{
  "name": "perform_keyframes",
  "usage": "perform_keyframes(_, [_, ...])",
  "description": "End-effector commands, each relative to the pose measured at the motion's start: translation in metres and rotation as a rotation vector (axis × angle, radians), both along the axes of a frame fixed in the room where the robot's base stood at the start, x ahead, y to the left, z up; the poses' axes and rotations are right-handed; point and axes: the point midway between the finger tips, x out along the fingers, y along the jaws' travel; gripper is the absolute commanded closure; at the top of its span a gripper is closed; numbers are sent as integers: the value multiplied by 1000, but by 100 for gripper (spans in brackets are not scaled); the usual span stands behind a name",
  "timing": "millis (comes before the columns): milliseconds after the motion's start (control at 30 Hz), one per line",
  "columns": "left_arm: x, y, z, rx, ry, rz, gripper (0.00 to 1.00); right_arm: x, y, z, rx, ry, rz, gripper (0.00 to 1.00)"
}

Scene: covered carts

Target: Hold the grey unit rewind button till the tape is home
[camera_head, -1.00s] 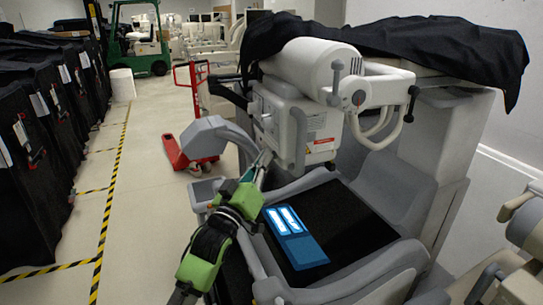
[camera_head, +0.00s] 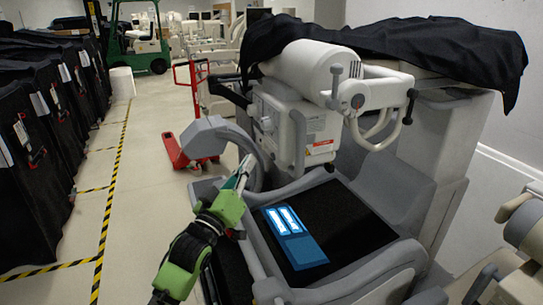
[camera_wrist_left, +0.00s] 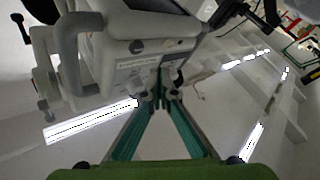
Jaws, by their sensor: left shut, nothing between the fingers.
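A grey-white wheeled unit (camera_head: 405,180) stands at the centre right, partly under a black cloth. Its white boxy head (camera_head: 295,122) hangs at the end of a thick cylinder, and a dark top panel (camera_head: 345,225) with a lit blue screen (camera_head: 290,222) lies below. I cannot make out a rewind button or a tape. My left gripper (camera_head: 245,165) is shut and empty, pointing up, left of and below the head and apart from it in the picture. In the left wrist view the fingers (camera_wrist_left: 160,90) meet at their tips, with the head's underside (camera_wrist_left: 130,50) beyond.
Black-covered carts (camera_head: 35,140) line the left side. Yellow-black tape (camera_head: 112,190) marks the floor beside a clear aisle. A red pallet jack (camera_head: 190,145) and a green forklift (camera_head: 140,45) stand farther back. A beige machine part (camera_head: 525,225) is at the right edge.

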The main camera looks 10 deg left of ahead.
Motion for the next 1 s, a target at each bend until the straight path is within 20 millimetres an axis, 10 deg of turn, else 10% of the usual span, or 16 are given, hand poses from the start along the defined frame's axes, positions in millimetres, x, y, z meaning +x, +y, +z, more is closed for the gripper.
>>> perform_keyframes(667, [-15,17,-10,12,26,4,100,0,2,4,2,0,-1,71])
perform_keyframes(867, [-50,3,-101,151,285,38,100,0,2,4,2,0,-1,71])
perform_keyframes(1000, [-111,-3,-189,318,565,46,100,0,2,4,2,-1,-1,71])
